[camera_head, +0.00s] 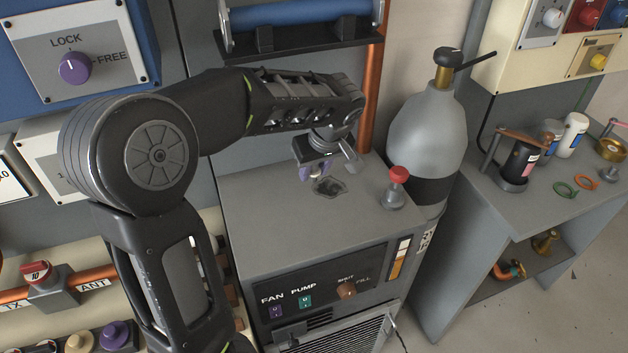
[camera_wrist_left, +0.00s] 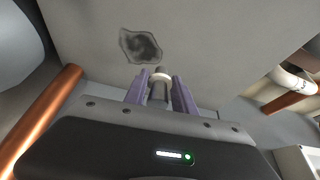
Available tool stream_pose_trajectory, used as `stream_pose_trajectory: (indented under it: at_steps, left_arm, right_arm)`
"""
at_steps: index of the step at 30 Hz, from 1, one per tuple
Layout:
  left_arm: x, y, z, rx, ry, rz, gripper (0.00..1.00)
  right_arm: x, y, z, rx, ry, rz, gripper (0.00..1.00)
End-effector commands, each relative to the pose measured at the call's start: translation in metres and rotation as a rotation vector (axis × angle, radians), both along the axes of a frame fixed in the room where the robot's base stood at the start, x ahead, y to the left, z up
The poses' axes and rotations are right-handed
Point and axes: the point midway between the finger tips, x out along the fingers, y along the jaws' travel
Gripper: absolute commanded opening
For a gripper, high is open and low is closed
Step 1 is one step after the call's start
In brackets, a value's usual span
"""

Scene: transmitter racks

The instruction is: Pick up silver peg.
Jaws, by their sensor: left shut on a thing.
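The silver peg (camera_wrist_left: 158,88) is a short grey cylinder with a pale ring, between the two purple fingers of my left gripper (camera_wrist_left: 160,94) in the wrist view. The gripper is shut on it. In the head view, my left gripper (camera_head: 318,172) hangs over the top of the grey cabinet (camera_head: 270,210), just behind a dark irregular patch (camera_head: 330,187). The fingers and peg are small there and partly hidden by the wrist. The same patch (camera_wrist_left: 140,46) shows beyond the fingertips in the wrist view. My right gripper is not in view.
A red-capped fitting (camera_head: 396,188) stands on the cabinet's right corner. A grey gas cylinder (camera_head: 428,130) and copper pipe (camera_head: 371,100) stand behind. A blue roll (camera_head: 295,12) is above. A bench (camera_head: 520,205) with bottles and rings is at right.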

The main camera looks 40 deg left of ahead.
Motion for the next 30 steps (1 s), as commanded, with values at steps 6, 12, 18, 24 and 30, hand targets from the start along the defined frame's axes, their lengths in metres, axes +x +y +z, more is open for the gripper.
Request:
stream_pose_trajectory:
  at_steps: [6, 12, 18, 24, 30]
  left_arm:
    - [0.001, 0.001, 0.042, 0.0, -0.004, 0.002, 0.0]
    - [0.0, 0.0, 0.059, 0.0, 0.0, 0.0, 0.0]
    - [0.0, 0.0, 0.06, 0.0, 0.0, 0.0, 0.0]
    - [0.0, 0.0, 0.06, 0.0, 0.0, 0.0, 0.0]
    - [0.0, 0.0, 0.059, 0.0, 0.0, 0.0, 0.0]
  right_arm:
    - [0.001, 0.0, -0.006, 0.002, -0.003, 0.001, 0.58]
    - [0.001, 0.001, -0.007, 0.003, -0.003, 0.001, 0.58]
    - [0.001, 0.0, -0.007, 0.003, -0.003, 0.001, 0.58]
    - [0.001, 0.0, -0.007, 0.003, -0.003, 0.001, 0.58]
    - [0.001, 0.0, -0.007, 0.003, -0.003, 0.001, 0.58]
